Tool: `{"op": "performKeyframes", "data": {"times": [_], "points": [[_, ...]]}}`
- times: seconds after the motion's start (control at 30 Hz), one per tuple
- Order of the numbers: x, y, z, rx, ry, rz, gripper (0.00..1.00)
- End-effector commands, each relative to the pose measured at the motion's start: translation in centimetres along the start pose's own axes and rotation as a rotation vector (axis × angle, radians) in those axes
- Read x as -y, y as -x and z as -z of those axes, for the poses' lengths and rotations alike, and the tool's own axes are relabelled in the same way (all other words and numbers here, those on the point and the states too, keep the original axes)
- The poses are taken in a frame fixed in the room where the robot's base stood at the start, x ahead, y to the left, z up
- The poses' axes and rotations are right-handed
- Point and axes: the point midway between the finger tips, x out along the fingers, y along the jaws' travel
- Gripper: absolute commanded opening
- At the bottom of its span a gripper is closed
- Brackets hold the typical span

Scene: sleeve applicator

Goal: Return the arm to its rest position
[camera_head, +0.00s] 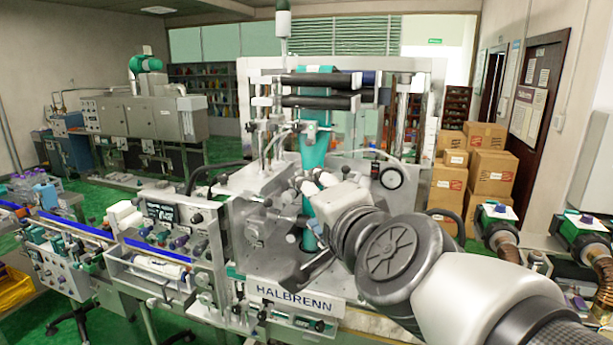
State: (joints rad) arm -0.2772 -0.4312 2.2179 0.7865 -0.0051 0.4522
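My arm comes in from the lower right and reaches toward the middle of the sleeve applicator (290,296), a metal machine with a HALBRENN label. My gripper (290,220) is at the machine's centre, close in front of the teal film strip (314,150) that runs down from the upper rollers (318,101). The fingers are small and mixed in with metal machine parts, so I cannot tell whether they are open or shut, or whether they touch anything.
A control box with a small display (160,211) and a conveyor with blue rails (160,250) stand left of the machine. Stacked cardboard boxes (492,172) are at the back right. Teal-ended units with coiled hoses (495,215) stand at the right. Green floor (222,150) shows at the back left.

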Motion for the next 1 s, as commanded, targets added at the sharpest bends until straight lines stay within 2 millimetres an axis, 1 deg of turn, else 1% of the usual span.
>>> {"op": "performKeyframes", "data": {"times": [0.03, 0.07, 0.1, 0.17, 0.2, 0.27, 0.3, 0.37, 0.4, 0.43, 0.5, 0.6, 0.7, 0.83, 1.0], "points": [[-2.7, 1.7, -0.8, 0.062, 0.149, -0.064, 0.51], [-4.6, 2.7, -1.5, 0.108, 0.246, -0.11, 0.51], [-7.2, 4.2, -2.1, 0.166, 0.366, -0.174, 0.51], [-10.9, 6.4, -2.8, 0.247, 0.515, -0.268, 0.51], [-13.3, 7.9, -3.0, 0.298, 0.603, -0.33, 0.51], [-16.9, 10.4, -3.1, 0.372, 0.721, -0.426, 0.51], [-19.2, 12.1, -3.0, 0.422, 0.792, -0.492, 0.51], [-22.5, 15.0, -2.7, 0.499, 0.888, -0.595, 0.51], [-24.7, 17.1, -2.4, 0.552, 0.945, -0.669, 0.51], [-26.1, 18.8, -2.1, 0.592, 0.984, -0.723, 0.51], [-30.0, 18.2, -3.7, 0.618, 0.981, -0.731, 0.51], [-33.3, 18.1, -5.1, 0.642, 0.97, -0.745, 0.51], [-35.2, 18.0, -5.8, 0.656, 0.963, -0.754, 0.51], [-36.2, 18.1, -6.3, 0.666, 0.958, -0.76, 0.51], [-36.1, 18.1, -6.3, 0.668, 0.957, -0.761, 0.51]]}}
